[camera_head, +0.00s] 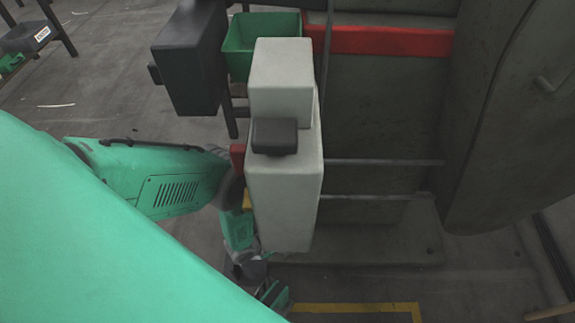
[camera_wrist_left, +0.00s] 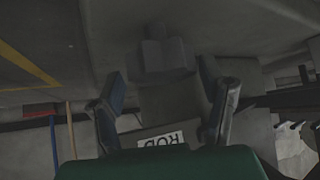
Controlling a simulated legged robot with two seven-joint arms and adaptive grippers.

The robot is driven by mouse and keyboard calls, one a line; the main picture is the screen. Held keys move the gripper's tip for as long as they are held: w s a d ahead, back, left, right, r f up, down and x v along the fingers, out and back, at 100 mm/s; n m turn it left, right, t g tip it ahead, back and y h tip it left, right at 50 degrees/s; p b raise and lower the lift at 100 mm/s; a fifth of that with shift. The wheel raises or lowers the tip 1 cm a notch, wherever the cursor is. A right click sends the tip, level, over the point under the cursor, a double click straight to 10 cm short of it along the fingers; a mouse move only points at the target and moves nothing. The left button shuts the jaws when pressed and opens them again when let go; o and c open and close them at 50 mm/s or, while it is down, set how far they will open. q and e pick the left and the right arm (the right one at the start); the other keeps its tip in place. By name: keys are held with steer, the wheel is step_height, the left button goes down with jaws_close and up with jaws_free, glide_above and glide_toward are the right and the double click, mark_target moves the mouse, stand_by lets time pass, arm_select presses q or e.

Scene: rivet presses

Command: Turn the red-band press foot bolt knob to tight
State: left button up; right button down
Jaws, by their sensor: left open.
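The red-band press (camera_head: 385,110) is the large dark grey machine at the right of the head view, with a red band (camera_head: 390,41) across it. Its flat foot (camera_head: 385,240) rests on the floor. In the left wrist view a grey, block-like knob (camera_wrist_left: 163,55) stands ahead of my left gripper (camera_wrist_left: 160,72). The gripper's two fingers are spread on either side of the line to the knob, and nothing is between them. In the head view my left gripper (camera_head: 273,292) is low by the foot, partly hidden. Which way the knob is turned is hard to tell.
A pale grey box unit (camera_head: 285,180) with a black block stands close in front of my left arm. A green bin (camera_head: 258,42) and a dark box (camera_head: 190,60) are behind it. Yellow floor tape (camera_head: 360,307) runs in front. A white label (camera_wrist_left: 160,140) shows in the wrist view.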

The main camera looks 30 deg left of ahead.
arm_select(q)
steer(key=shift+a+f, duration=0.15)
steer(key=shift+a, duration=0.3)
steer(key=c, duration=1.2)
steer(key=shift+o, duration=0.2)
steer(key=shift+d, duration=0.2)
steer(key=shift+m+h, duration=0.5)
steer(key=shift+m, duration=0.2)
steer(key=m+g+h, duration=0.1)
steer(key=m+g, duration=0.1)
steer(key=m, duration=0.1)
steer(key=shift+h, duration=0.4)
steer(key=m+g+h, duration=0.1)
steer(key=m, duration=0.1)
steer(key=m+g, duration=0.2)
steer(key=shift+s+m+h, duration=0.15)
steer(key=shift+m+h, duration=0.25)
steer(key=shift+g, duration=0.3)
steer(key=o, duration=1.2)
steer(key=shift+c, duration=0.2)
